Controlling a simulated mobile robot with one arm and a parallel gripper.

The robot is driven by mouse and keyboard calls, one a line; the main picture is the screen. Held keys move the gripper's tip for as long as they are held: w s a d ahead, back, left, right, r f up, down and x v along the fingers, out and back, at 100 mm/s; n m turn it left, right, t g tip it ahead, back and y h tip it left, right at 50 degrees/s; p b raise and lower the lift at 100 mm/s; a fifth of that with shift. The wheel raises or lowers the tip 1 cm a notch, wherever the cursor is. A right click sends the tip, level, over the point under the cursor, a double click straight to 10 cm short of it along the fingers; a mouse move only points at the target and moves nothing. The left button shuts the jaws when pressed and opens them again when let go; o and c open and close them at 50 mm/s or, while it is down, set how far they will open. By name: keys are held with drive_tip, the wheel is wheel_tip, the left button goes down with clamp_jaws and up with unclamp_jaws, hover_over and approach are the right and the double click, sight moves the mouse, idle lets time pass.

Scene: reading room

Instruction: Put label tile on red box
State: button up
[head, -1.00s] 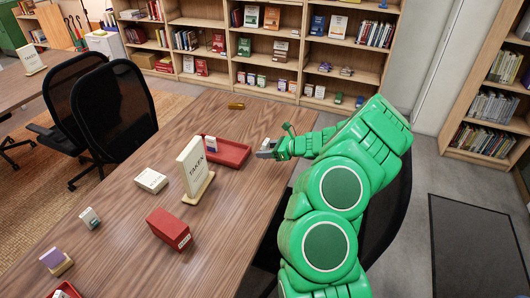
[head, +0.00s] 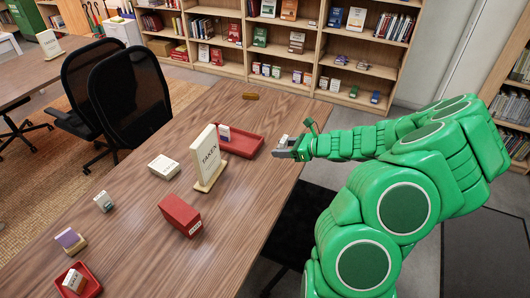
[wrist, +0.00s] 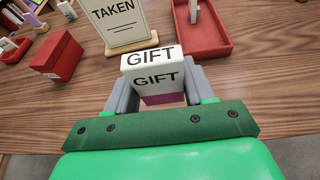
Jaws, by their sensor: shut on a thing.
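My gripper (head: 284,152) is shut on a label tile (wrist: 153,82), a white block marked GIFT with a purple lower part. It holds the tile near the table's right edge, beside the red tray. The tile looks small in the head view, partly hidden by the fingers. The red box (head: 181,214) lies on the table, nearer the camera and left of my gripper, with a white label on its end. In the wrist view the red box (wrist: 58,54) is at the left, apart from the held tile.
A TAKEN sign (head: 208,153) stands between the red box and a red tray (head: 250,146) holding a small tile. A white box (head: 164,167), a small teal-and-white block (head: 103,201) and a purple piece (head: 69,239) stand left. The table's right front is clear.

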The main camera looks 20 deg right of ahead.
drive_tip(key=s+a+r+n+g+y, duration=0.2)
drive_tip(key=s+a+r, duration=0.1)
drive_tip(key=a, duration=0.6)
drive_tip(key=s+a+r+n+g+y, duration=0.1)
drive_tip(key=s+a+r+n+g, duration=0.15)
drive_tip(key=a, duration=0.65)
drive_tip(key=s+a+r+n+g+y, duration=0.1)
drive_tip(key=s+a+r+n+g, duration=0.1)
drive_tip(key=s+a, duration=0.5)
drive_tip(key=s+a+r+n+g, duration=0.1)
drive_tip(key=s+a+n+g, duration=0.15)
drive_tip(key=s+a, duration=0.5)
hover_over(180, 208)
drive_tip(key=shift+s+f, duration=0.15)
drive_tip(key=shift+f, duration=2.15)
drive_tip(key=shift+s+f, duration=0.1)
drive_tip(key=shift+f, duration=2.15)
drive_tip(key=shift+w+f, duration=0.25)
drive_tip(key=shift+f, duration=1.55)
drive_tip(key=shift+f, duration=0.1)
drive_tip(key=o, duration=1)
